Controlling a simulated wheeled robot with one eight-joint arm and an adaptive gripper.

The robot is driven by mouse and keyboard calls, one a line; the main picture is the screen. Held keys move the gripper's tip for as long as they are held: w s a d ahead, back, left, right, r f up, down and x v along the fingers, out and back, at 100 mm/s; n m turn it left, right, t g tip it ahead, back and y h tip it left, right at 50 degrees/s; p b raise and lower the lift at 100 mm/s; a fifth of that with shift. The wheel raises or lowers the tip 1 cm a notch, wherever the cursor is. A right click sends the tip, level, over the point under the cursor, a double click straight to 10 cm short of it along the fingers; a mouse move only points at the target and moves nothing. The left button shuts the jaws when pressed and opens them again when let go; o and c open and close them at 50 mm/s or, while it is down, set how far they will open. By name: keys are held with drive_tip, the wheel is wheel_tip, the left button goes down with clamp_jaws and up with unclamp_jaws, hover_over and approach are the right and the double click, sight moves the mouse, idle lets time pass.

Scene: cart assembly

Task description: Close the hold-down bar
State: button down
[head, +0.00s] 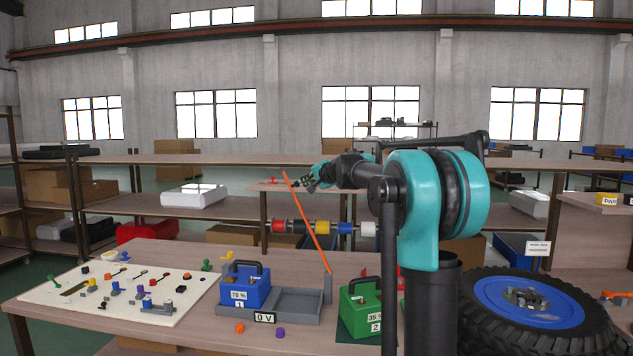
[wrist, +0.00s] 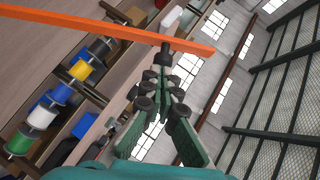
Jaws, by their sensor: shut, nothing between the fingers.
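The orange hold-down bar (head: 308,222) stands raised and tilted. Its lower end is at a small grey post (head: 328,289) at the right end of the grey tray (head: 298,303), and its upper end leans left. My gripper (head: 309,184) is shut and empty near the bar's upper end, just to its right. In the wrist view the bar (wrist: 105,27) crosses the top, beyond the closed fingertips (wrist: 163,84). I cannot tell whether they touch it. A blue battery (head: 245,287) marked 70 % and 1 sits upright at the tray's left part; the tray's right part is empty.
A green battery (head: 361,308) marked 35 % stands right of the tray. A pale board (head: 110,290) with coloured parts lies left. A big wheel (head: 535,305) is at the right. Coloured spools (head: 345,228) hang behind. Two small knobs lie before the tray.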

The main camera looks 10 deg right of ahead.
drive_tip(key=w+a+f+n+g+h, duration=0.2)
drive_tip(key=w+a+f+h, duration=0.1)
drive_tip(key=a+f, duration=0.7)
drive_tip(key=w+a+f+n+g+h, duration=0.1)
drive_tip(key=w+a+f+n+h, duration=0.2)
drive_tip(key=a+f, duration=0.75)
drive_tip(key=a+f+h, duration=0.1)
drive_tip(key=f, duration=0.1)
drive_tip(key=a+f+h, duration=0.1)
drive_tip(key=a+f, duration=0.1)
drive_tip(key=w+a+f+n+g, duration=0.1)
drive_tip(key=a+f, duration=0.1)
drive_tip(key=f, duration=0.1)
drive_tip(key=shift+a+f+h, duration=0.1)
drive_tip(key=shift+a+h, duration=0.15)
drive_tip(key=shift+h, duration=0.15)
drive_tip(key=shift+s+f, duration=0.1)
drive_tip(key=shift+f, duration=0.7)
drive_tip(key=shift+f, duration=0.1)
